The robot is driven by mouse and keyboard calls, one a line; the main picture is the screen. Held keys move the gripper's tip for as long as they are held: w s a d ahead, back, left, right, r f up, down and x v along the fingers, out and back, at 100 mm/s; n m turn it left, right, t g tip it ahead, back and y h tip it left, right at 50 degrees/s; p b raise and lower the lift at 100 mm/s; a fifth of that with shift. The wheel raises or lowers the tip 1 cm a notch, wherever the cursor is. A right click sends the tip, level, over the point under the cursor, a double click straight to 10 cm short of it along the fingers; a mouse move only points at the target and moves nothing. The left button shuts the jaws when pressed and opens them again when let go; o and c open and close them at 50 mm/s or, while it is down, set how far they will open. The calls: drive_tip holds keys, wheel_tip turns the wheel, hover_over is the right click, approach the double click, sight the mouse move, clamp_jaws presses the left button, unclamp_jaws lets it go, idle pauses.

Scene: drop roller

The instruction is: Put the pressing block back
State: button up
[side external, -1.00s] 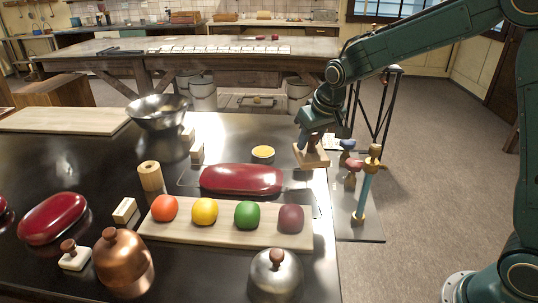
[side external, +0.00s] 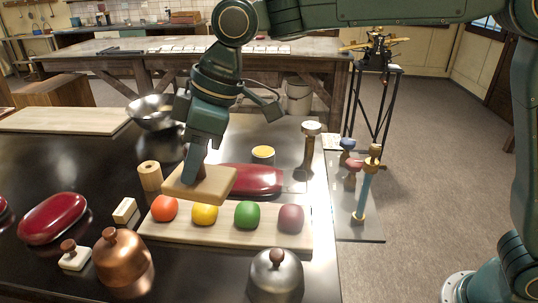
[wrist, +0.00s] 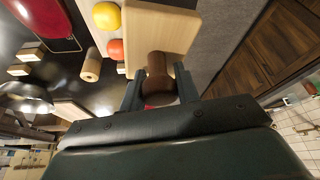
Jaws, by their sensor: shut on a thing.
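The pressing block (side external: 205,187) is a flat, light wooden plate. My gripper (side external: 196,163) is shut on it and holds it in the air, in front of the red lidded dish in the side view. In the wrist view the block (wrist: 160,28) has a round brown knob (wrist: 158,78), with my gripper's fingers (wrist: 158,92) on both sides of it. In the side view the block overlaps the left end of the dish and sits just above the orange and yellow balls; its exact height cannot be told. The knob is hidden there.
A pale board (side external: 150,232) carries an orange (side external: 164,208), a yellow (side external: 204,214), a green (side external: 247,214) and a maroon ball (side external: 290,218). A copper dome (side external: 123,262), a steel dome (side external: 275,274) and a wooden roller (side external: 149,176) stand around it. A post (side external: 311,145) stands at the right.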

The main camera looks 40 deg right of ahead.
drive_tip(key=shift+n+g, duration=0.3)
drive_tip(key=shift+n, duration=0.6)
drive_tip(key=a, duration=0.1)
drive_tip(key=s+a+r, duration=0.1)
drive_tip(key=s+a, duration=0.1)
drive_tip(key=shift+s+a+r, duration=0.1)
drive_tip(key=shift+s+r, duration=0.15)
drive_tip(key=shift+f, duration=0.15)
wheel_tip(320, 180, down, 20)
drive_tip(key=shift+r, duration=0.1)
drive_tip(key=o, duration=1)
drive_tip(key=shift+o, duration=0.2)
drive_tip(key=v, duration=1.2)
drive_tip(key=shift+d, duration=0.2)
